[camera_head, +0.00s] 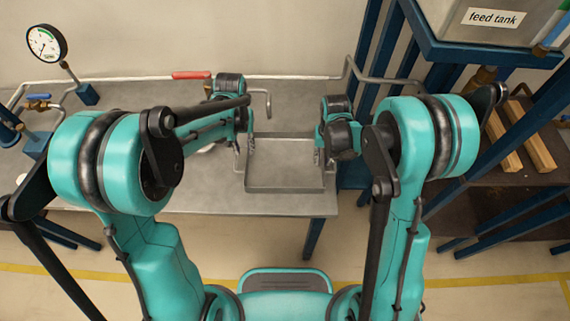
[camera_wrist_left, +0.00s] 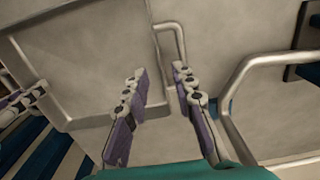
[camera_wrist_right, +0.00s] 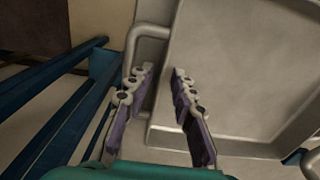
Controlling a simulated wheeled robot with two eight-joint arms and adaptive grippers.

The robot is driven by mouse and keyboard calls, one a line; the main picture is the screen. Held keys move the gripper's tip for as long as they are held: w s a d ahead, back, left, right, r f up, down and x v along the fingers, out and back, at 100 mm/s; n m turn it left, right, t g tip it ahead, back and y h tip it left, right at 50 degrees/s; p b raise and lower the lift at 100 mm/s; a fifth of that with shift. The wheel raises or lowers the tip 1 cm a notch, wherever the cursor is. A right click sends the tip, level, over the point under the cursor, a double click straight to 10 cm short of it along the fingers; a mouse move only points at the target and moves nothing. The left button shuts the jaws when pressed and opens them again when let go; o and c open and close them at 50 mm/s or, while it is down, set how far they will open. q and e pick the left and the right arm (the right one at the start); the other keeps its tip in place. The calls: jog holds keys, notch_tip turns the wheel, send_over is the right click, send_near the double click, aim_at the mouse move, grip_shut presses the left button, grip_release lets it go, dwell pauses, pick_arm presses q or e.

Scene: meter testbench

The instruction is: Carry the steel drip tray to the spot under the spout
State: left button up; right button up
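The steel drip tray (camera_head: 285,181) is a shallow grey rectangle with a loop handle on each side, at the right end of the bench. I cannot tell whether it rests on the bench or sits slightly above it. My left gripper (camera_head: 249,148) is at the left handle, which shows in the left wrist view (camera_wrist_left: 168,27); its fingers (camera_wrist_left: 160,72) are apart near the bar. My right gripper (camera_head: 319,155) is at the right handle, also in the right wrist view (camera_wrist_right: 150,31); its fingers (camera_wrist_right: 161,73) are apart there. The fingertips partly hide both handles.
A bent pipe (camera_head: 268,103) stands behind the tray, by my left arm. A red-handled part (camera_head: 192,75) lies at the back. A gauge (camera_head: 46,43) and valve piping are at the left. A blue frame with the feed tank (camera_head: 492,18) stands right. The bench's front middle (camera_head: 215,190) is clear.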

pick_arm(q)
jog(key=shift+r, duration=0.55)
pick_arm(e)
jog(key=shift+r, duration=0.1)
notch_tip(320, 180, up, 12)
pick_arm(q)
jog(key=shift+r, duration=0.1)
